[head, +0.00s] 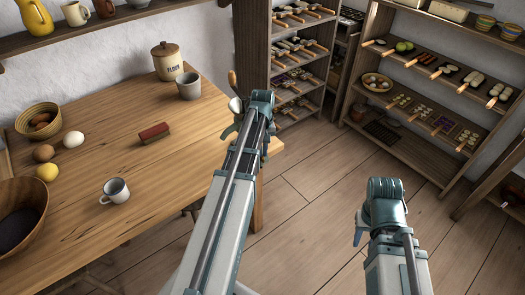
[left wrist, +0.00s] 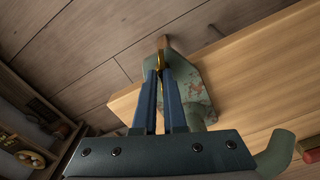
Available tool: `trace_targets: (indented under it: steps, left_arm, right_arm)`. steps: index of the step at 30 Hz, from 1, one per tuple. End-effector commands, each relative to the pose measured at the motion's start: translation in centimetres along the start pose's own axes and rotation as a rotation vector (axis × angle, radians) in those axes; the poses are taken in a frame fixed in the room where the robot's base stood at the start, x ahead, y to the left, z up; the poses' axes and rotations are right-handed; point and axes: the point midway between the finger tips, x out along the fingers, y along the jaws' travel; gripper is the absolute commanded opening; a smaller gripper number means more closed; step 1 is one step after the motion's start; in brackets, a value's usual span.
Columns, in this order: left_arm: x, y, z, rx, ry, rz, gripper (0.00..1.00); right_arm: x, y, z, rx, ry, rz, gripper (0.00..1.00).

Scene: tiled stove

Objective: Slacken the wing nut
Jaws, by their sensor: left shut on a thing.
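In the left wrist view, my left gripper (left wrist: 159,74) has its two blue-grey fingers closed on a small brass-coloured piece, which looks like the wing nut (left wrist: 160,60). Only a little of it shows between the fingertips. Just beyond and beside it is a worn green metal body with rusty patches (left wrist: 195,88), at the table's edge. In the head view, my left arm reaches to the table's right edge and hides the fingertips and the nut. My right gripper (head: 362,228) is over the floor at the right; its fingers are not clear.
The wooden table (head: 100,235) holds a flour jar (head: 167,61), a grey cup (head: 188,86), a red-brown block (head: 154,133), a white mug (head: 115,191) and bowls at the left. Laden shelves (head: 425,150) stand at the back right. The floor between is clear.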

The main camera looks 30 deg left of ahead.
Motion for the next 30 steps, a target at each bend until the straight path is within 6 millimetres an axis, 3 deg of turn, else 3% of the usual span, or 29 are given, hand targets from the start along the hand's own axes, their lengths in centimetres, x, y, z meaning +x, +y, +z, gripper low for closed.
trace_targets:
  steps: [13,30]
  left_arm:
    - [0.01,-0.02,-0.07,-0.238,0.0,0.0,0.0]
    - [0.01,-0.02,-0.07,-0.282,-0.001,0.0,0.0]
  right_arm:
    - [0.01,0.0,0.0,0.0,0.0,0.0,0.39]
    - [0.01,0.0,0.0,0.0,0.0,0.0,0.39]
